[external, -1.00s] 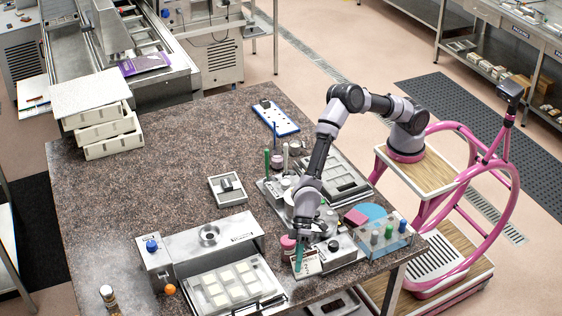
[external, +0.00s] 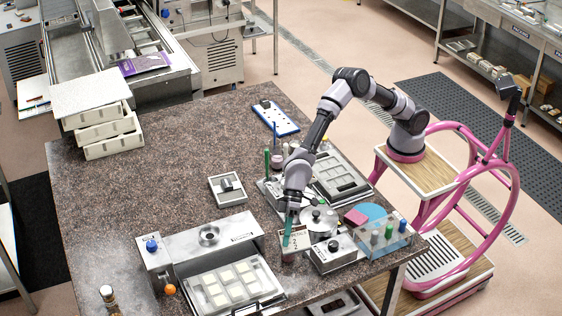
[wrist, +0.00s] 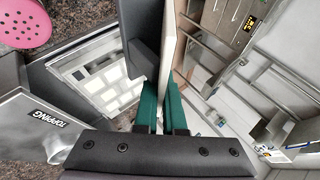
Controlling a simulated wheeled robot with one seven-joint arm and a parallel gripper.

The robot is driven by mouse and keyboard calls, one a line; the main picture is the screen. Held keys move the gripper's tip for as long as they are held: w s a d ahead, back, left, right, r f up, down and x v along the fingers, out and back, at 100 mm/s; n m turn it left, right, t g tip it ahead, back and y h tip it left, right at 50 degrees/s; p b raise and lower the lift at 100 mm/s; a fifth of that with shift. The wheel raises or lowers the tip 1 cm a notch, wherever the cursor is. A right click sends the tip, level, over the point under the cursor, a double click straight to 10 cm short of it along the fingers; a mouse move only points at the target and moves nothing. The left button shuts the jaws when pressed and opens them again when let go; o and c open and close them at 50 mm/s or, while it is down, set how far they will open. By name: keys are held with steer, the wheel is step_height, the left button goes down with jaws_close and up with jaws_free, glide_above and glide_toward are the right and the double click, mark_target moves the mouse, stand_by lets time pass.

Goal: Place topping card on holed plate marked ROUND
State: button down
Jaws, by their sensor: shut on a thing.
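My gripper (external: 289,232) is shut on a pale card with dark print (external: 293,246), held upright over the front part of the stone table. In the wrist view the green fingers (wrist: 161,105) pinch the card (wrist: 168,42), seen nearly edge-on. A grey unit (wrist: 40,125) lettered TOPPING lies to the left in the wrist view; beyond it is a tray of pale squares (wrist: 100,75), also in the external view (external: 205,296). I cannot read ROUND on any plate. A plate with rectangular openings (external: 324,172) lies behind my gripper, with no readable mark.
A lidded metal pot (external: 319,222) and a box with a black knob (external: 333,258) stand right of the card. A clear rack of coloured bottles (external: 398,246) is further right. A pink disc with holes (wrist: 22,22) shows in the wrist view. The table's left middle is clear.

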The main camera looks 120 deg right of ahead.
steer(key=w+d+m+t+h, duration=0.1)
steer(key=w+d+m, duration=0.1)
steer(key=d, duration=1.2)
steer(key=w+d+m+t+h, duration=0.1)
steer(key=w+d+m, duration=0.1)
steer(key=d, duration=1.2)
steer(key=s+d+m+t+h, duration=0.15)
steer(key=s+d, duration=0.25)
steer(key=d, duration=1.2)
steer(key=s+d+m+h, duration=0.2)
steer(key=s+d+m, duration=0.1)
steer(key=d, duration=1.2)
steer(key=m+g+h, duration=0.2)
steer(key=m+h, duration=0.4)
steer(key=m, duration=0.2)
glide_above(274, 114)
step_height(274, 114, down, 11)
steer(key=shift+s+d+r, duration=0.15)
steer(key=shift+r, duration=0.05)
steer(key=shift+f, duration=2.2)
steer(key=shift+f, duration=0.15)
